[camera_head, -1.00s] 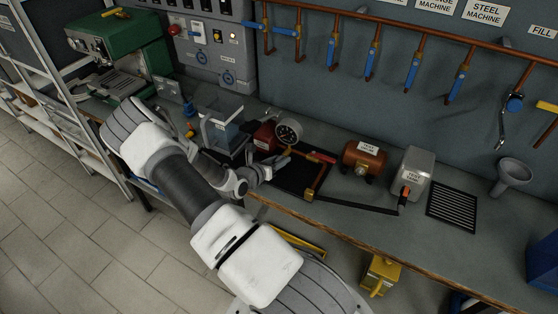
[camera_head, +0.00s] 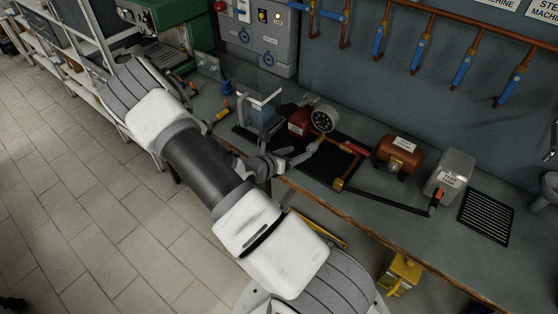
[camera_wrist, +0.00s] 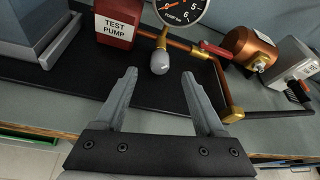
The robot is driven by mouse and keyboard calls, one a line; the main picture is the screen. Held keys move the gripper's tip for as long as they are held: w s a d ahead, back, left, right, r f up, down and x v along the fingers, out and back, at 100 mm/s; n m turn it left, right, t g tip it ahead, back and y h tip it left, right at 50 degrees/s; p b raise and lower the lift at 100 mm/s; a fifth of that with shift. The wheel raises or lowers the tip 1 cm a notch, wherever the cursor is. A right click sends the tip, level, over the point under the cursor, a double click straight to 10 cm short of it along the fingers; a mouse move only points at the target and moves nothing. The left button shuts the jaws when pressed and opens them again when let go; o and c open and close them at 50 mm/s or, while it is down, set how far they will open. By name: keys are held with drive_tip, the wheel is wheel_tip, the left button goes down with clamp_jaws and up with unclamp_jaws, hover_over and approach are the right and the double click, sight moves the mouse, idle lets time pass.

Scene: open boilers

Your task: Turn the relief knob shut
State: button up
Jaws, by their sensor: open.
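A grey rounded knob (camera_wrist: 159,62) on a brass stem, probably the relief knob, sits below the pressure gauge (camera_wrist: 181,8) in the wrist view. Its label, if any, is not visible. My gripper (camera_wrist: 159,76) is open and empty, its two fingers apart on either side of the knob's line, with the knob just beyond the tips. The red test pump (camera_wrist: 116,24) stands left of the knob. In the head view my gripper (camera_head: 299,157) is at the bench edge, in front of the gauge (camera_head: 324,119); the knob is too small to make out there.
A red-handled valve (camera_wrist: 219,50) and copper pipe lie right of the knob. A copper tank (camera_head: 398,153) and grey box (camera_head: 450,177) stand further right, a clear water tank (camera_head: 262,106) to the left. The black tray (camera_head: 326,172) lies under the pump parts.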

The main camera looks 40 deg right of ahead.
drive_tip(key=v, duration=0.9)
